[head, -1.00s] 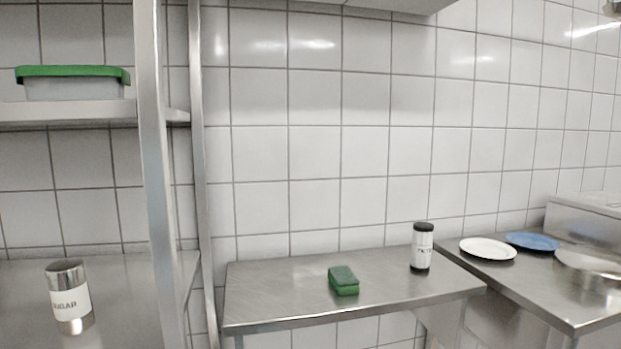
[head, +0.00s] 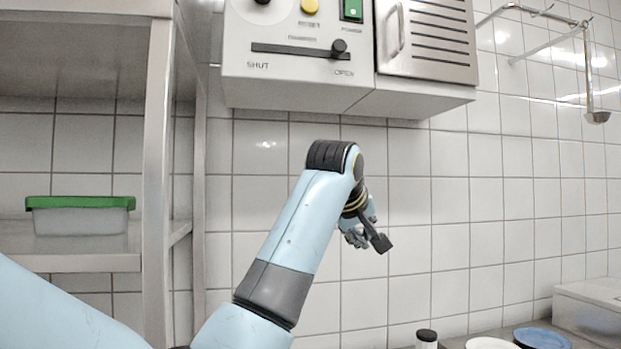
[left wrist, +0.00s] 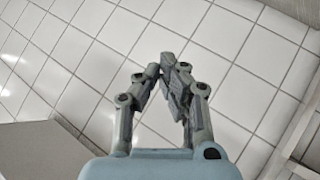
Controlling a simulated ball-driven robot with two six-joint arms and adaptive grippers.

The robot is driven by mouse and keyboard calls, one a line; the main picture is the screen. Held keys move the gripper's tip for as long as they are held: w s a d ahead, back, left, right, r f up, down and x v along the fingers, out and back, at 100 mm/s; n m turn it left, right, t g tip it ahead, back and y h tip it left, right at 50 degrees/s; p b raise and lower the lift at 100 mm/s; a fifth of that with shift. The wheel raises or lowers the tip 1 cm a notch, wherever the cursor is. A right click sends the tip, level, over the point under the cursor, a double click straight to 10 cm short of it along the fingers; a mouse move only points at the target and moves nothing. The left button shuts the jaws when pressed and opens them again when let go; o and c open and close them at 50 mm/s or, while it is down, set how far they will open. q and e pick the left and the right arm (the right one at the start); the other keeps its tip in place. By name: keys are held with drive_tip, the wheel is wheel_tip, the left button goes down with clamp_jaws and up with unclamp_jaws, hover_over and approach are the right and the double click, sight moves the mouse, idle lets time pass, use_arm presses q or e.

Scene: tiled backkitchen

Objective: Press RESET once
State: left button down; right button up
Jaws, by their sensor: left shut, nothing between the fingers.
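The yellow button (head: 309,6) is at the top edge of the head view, on a white wall-mounted control box (head: 290,82). The small label under it is blurred and seems to read RESET. My left gripper (head: 380,243) is below the box, in front of the tiled wall and well apart from the button. It also shows in the left wrist view (left wrist: 168,70), where its fingers meet with nothing between them. The button does not show in the left wrist view. My right gripper is in neither view.
Beside the button are a green switch (head: 352,9), a black knob (head: 263,1) and a slider knob (head: 339,46) at the OPEN end. A vented door with a handle (head: 394,30) is to the right. A metal shelf (head: 158,200) stands left, holding a green-lidded box (head: 80,215).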

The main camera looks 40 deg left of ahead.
sight(310, 5)
use_arm(q)
drive_tip(key=s+r+t+p, duration=0.2)
drive_tip(key=s+r, duration=0.1)
drive_tip(key=r, duration=1.3)
drive_tip(key=s+r+n+t+p, duration=0.1)
drive_tip(key=s+r+t+p, duration=0.2)
drive_tip(key=r, duration=1.3)
drive_tip(key=s+r+n+t+y+p, duration=0.1)
drive_tip(key=s+r, duration=0.4)
drive_tip(key=r, duration=1.1)
drive_tip(key=shift+s+r+t+p, duration=0.25)
drive_tip(key=shift+t+p, duration=0.55)
drive_tip(key=shift+p, duration=0.15)
drive_tip(key=w+a, duration=0.5)
drive_tip(key=a, duration=0.1)
drive_tip(key=shift+w+a, duration=0.25)
drive_tip(key=shift+w, duration=0.15)
